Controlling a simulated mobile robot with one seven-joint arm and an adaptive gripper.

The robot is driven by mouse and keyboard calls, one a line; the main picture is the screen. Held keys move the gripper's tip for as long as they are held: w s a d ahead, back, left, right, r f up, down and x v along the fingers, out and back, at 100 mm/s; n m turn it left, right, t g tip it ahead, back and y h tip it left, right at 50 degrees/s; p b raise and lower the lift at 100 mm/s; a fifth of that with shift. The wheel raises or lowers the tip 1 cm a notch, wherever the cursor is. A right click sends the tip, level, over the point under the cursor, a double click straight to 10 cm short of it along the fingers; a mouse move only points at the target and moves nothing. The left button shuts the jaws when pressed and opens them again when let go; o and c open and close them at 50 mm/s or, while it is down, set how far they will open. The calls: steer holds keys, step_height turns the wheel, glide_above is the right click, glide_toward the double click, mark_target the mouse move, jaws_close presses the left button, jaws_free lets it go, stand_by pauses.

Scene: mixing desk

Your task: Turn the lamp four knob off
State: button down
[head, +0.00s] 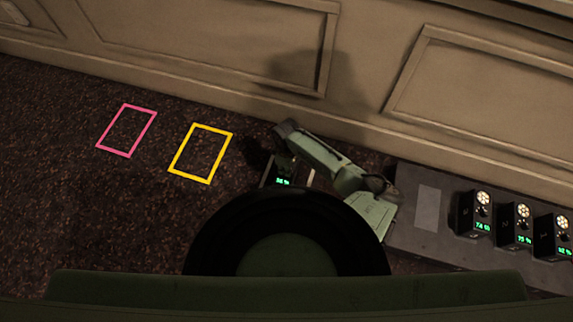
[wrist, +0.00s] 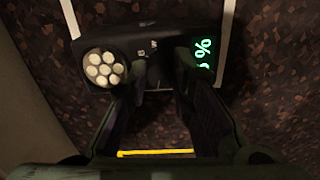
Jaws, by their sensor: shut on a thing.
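A black lamp box with a round cluster of pale bulbs (wrist: 104,69) sits on the floor under my gripper (wrist: 163,80). I take it to be lamp four; its label is too unclear to read. Its green display (wrist: 204,52) shows a percent sign, with the digits partly covered by a finger. My two fingers reach down onto the box between the bulbs and the display, shut on the knob, which is mostly hidden between them. In the head view the lamp's lit display (head: 283,182) shows just beyond my dark round body part.
White lines flank the lamp box. A yellow outline (head: 201,153) and a pink outline (head: 126,130) lie empty on the dark floor to the left. Several similar lamps (head: 474,212) stand on a grey platform (head: 408,240) at right. A panelled wall (head: 210,50) runs behind.

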steer(key=shift+d+n, duration=0.1)
steer(key=shift+n, duration=0.4)
steer(key=c, duration=1.4)
jaws_free()
step_height(320, 180, up, 12)
